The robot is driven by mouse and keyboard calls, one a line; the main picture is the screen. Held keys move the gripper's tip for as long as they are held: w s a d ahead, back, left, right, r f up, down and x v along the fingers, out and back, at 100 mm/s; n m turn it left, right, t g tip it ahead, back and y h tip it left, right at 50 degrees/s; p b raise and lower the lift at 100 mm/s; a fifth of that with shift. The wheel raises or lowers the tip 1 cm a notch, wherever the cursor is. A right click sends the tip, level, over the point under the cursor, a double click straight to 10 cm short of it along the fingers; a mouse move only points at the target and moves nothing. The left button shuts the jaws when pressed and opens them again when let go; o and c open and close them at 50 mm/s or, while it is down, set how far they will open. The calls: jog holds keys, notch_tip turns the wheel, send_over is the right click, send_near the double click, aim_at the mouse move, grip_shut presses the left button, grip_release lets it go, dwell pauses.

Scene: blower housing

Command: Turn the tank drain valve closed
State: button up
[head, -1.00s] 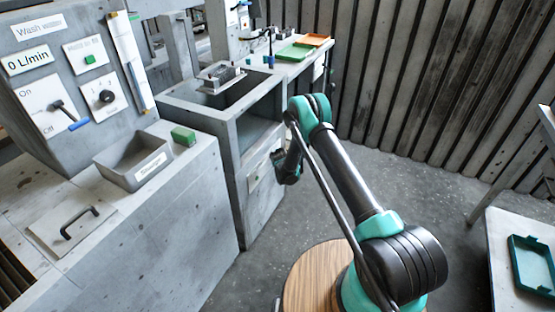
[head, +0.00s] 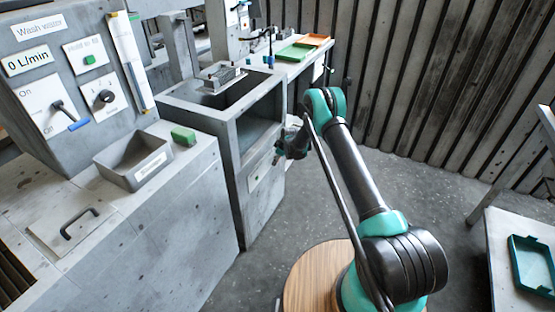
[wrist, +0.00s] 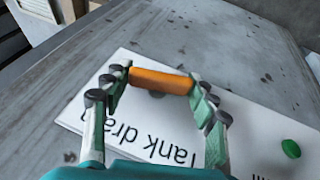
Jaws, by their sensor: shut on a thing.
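The tank drain valve has an orange handle (wrist: 160,80) that lies crosswise between my fingertips in the wrist view. It stands over a white plate (wrist: 122,106) lettered "Tank drain", part of which my gripper covers. My gripper (wrist: 161,83) is shut on the orange handle, with one finger at each end. In the head view my gripper (head: 291,144) is at the right side of the grey tank (head: 235,118); the handle cannot be made out there.
A wash water panel (head: 75,85) stands at the left. A green block (head: 184,136) lies near a grey bin (head: 133,162). Open floor lies right of the tank.

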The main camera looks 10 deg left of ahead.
jog(key=shift+m+g+y, duration=0.3)
jog(key=shift+g+y, duration=0.1)
jog(key=shift+g, duration=0.8)
jog(key=o, duration=1.2)
jog(key=shift+c, duration=0.2)
jog(key=v, duration=1.2)
jog(key=shift+w, duration=0.25)
jog(key=shift+d, duration=0.1)
